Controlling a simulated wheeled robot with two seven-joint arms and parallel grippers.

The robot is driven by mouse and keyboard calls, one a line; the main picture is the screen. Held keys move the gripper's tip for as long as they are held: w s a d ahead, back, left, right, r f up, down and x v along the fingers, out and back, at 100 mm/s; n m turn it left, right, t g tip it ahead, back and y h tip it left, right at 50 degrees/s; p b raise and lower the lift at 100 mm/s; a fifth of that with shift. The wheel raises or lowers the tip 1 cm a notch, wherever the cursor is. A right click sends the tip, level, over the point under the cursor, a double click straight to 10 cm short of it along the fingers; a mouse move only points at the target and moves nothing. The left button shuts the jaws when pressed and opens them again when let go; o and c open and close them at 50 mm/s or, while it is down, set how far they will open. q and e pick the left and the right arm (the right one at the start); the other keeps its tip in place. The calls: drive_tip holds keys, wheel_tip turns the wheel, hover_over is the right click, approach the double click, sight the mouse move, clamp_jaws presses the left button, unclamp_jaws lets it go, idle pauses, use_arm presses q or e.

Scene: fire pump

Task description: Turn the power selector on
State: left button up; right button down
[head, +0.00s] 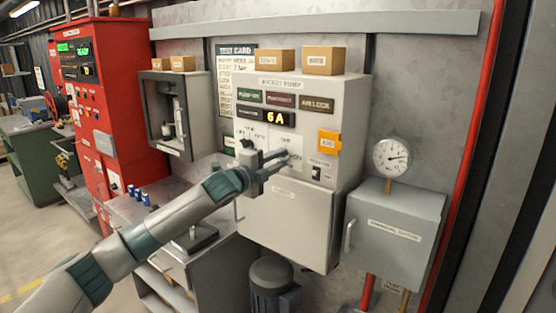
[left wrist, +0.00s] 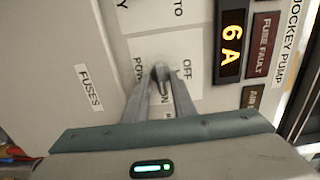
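The power selector (left wrist: 160,72) is a small grey knob on a pale label plate marked OFF and ON, on the front of the jockey pump cabinet (head: 315,110). My left gripper (head: 284,158) reaches it from the front left. In the left wrist view the fingertips (left wrist: 161,76) close in on both sides of the knob with little gap. The fingers cover part of the knob and of the POWER and ON lettering, so I cannot tell which way the knob points. My right gripper is not in view.
A lit display (head: 274,117) reading 6 A is just above. Another black selector knob (head: 246,143) is left of the gripper. An orange box (head: 329,142) sits to the right, a gauge (head: 392,157) on a grey box (head: 395,230) beyond. A red cabinet (head: 100,100) stands left.

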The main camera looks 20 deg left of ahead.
use_arm(q)
drive_tip(key=shift+s, duration=0.1)
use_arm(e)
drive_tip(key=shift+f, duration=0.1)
